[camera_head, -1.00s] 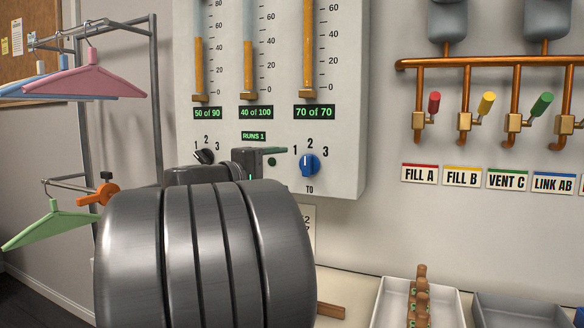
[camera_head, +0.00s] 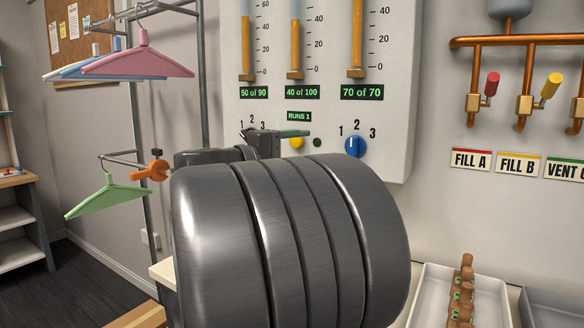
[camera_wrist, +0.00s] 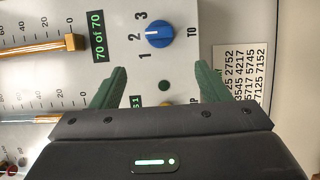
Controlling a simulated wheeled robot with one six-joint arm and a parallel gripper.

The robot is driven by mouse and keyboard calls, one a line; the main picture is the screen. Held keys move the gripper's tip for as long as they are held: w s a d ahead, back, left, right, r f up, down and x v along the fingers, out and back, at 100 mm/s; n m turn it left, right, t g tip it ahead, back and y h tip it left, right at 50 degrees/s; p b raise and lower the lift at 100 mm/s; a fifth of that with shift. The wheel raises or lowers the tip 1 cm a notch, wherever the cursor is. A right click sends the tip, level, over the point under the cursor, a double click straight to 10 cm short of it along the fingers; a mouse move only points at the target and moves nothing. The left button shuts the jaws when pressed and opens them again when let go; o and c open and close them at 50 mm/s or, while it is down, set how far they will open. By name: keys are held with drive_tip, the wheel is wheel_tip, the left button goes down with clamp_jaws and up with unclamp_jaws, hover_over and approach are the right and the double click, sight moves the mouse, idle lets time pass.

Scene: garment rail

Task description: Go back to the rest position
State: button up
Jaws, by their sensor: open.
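My gripper (camera_wrist: 161,72) is open and empty, its two green fingers apart in front of the grey panel. In the head view my gripper (camera_head: 292,134) shows only partly, beyond my large dark arm link, which hides much of the wrist. The blue knob (camera_head: 355,146) is on the panel to the right of the fingers. In the wrist view the blue knob (camera_wrist: 159,33) lies ahead of the gap between the fingers, apart from them. Its white mark points to about 2.
The grey panel (camera_head: 400,100) has gauges, a yellow button (camera_head: 297,143) and a display reading 70 of 70. A rail with a pink hanger (camera_head: 140,60) and a green hanger (camera_head: 108,196) stands left. A white tray (camera_head: 495,300) with brown pieces is lower right. Copper pipes (camera_head: 520,41) run upper right.

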sight(347, 148)
drive_tip(key=b+x, duration=0.1)
drive_tip(key=x, duration=1.2)
drive_tip(key=shift+w+d+r, duration=0.1)
drive_tip(key=shift+w+d, duration=0.15)
drive_tip(key=shift+d, duration=0.05)
drive_tip(key=shift+s+a, duration=0.1)
drive_tip(key=shift+a, duration=0.05)
